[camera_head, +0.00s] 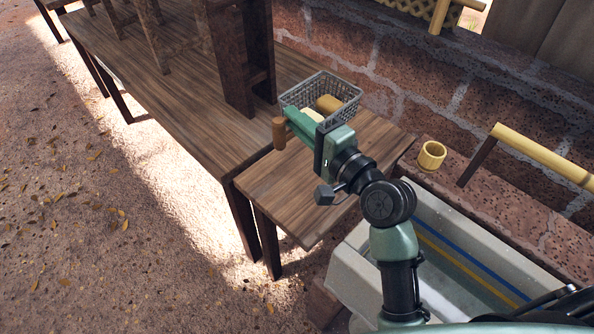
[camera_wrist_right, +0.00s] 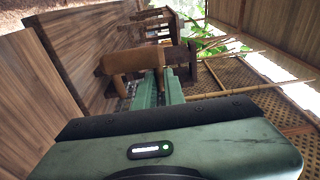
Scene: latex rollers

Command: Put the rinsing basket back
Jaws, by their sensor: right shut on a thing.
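The rinsing basket (camera_head: 348,100) is a grey wire-mesh basket with wooden handle parts, at the wall side of the small wooden side table. Tan and cream pieces show inside or just behind its mesh. My right gripper (camera_head: 296,118) is shut on its brown wooden handle (camera_head: 279,133). In the right wrist view the handle (camera_wrist_right: 130,61) crosses the green fingertips, and a little grey mesh shows below it. I cannot tell whether the basket rests on the table or hangs just above it. My left gripper is out of view.
The side table (camera_head: 300,190) has bare wood in front of the basket. A long table (camera_head: 170,90) with a dark wooden stand (camera_head: 235,60) adjoins it. A pale trough (camera_head: 350,270) lies below my right arm. A bamboo cup (camera_head: 431,155) stands on the brick ledge.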

